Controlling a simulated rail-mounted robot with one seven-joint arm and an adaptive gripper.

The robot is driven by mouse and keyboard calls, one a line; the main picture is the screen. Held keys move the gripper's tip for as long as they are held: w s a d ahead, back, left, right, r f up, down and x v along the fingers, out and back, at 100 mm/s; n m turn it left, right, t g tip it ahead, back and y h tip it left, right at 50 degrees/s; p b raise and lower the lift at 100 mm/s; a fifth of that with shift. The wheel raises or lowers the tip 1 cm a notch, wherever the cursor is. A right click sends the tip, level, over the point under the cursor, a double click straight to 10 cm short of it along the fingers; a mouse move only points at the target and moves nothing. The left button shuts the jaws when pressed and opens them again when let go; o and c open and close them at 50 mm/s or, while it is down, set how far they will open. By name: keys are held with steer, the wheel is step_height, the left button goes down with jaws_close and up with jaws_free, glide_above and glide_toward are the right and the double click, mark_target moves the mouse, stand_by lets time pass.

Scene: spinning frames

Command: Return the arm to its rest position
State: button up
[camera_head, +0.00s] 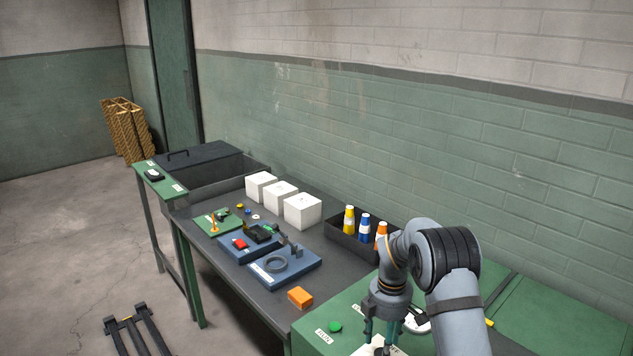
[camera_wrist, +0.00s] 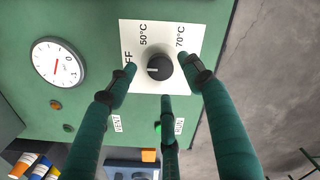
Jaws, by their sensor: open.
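My gripper (camera_head: 380,338) is at the lower right in the head view, at the end of my bent arm (camera_head: 445,265), low over a green machine top (camera_head: 540,315). In the wrist view my gripper (camera_wrist: 158,74) has its green fingers spread around a black knob (camera_wrist: 159,67) on a white dial plate (camera_wrist: 150,32) marked 50°C and 70°C. A pale mark on the knob faces left, towards the partly covered OFF lettering. Nothing is held between the fingers. I cannot tell whether any fingertip touches the knob or plate.
A round gauge (camera_wrist: 58,62) sits beside the dial. A green button (camera_head: 335,327) is on the machine. The bench holds an orange block (camera_head: 300,297), blue trays (camera_head: 290,265), white boxes (camera_head: 303,211) and a dark bin (camera_head: 345,243) of bottles.

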step_height(320, 180, up, 9)
steer(key=shift+m, duration=0.4)
step_height(320, 180, down, 12)
steer(key=shift+f, duration=0.15)
steer(key=m+b, duration=0.1)
steer(key=m, duration=0.4)
steer(key=shift+s, duration=0.1)
steer(key=m+b, duration=0.1)
steer(key=m, duration=1)
steer(key=shift+m, duration=0.4)
steer(key=m, duration=0.5)
steer(key=shift+r, duration=0.2)
